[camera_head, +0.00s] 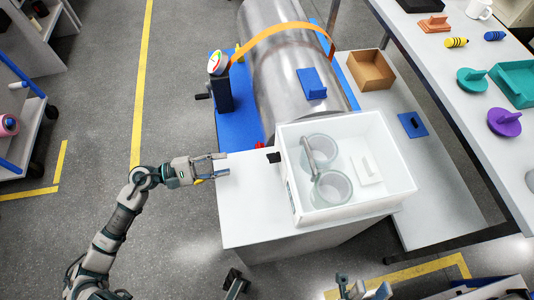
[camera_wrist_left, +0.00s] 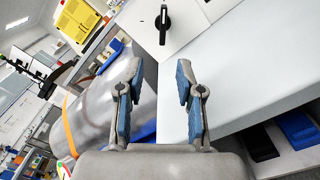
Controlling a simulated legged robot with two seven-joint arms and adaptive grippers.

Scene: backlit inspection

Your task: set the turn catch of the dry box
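The dry box (camera_head: 400,190) is a white open-looking box with a clear top on a white stand. Two round ports and a grey bar show in it. Its turn catch is a small black knob (camera_head: 273,157) on the box's left face; in the left wrist view the catch (camera_wrist_left: 162,22) has a narrow handle, roughly upright in the picture. My left gripper (camera_head: 224,165) is open and empty, left of the catch and apart from it. In the left wrist view its two blue-padded fingers (camera_wrist_left: 158,80) are spread below the catch. My right gripper (camera_head: 362,290) shows only partly at the bottom edge.
A large metal cylinder (camera_head: 285,60) with an orange strap lies on a blue base behind the box. A cardboard box (camera_head: 371,70) and a blue plate (camera_head: 412,124) are to the right. The white stand top (camera_head: 245,205) is clear between my left gripper and the box.

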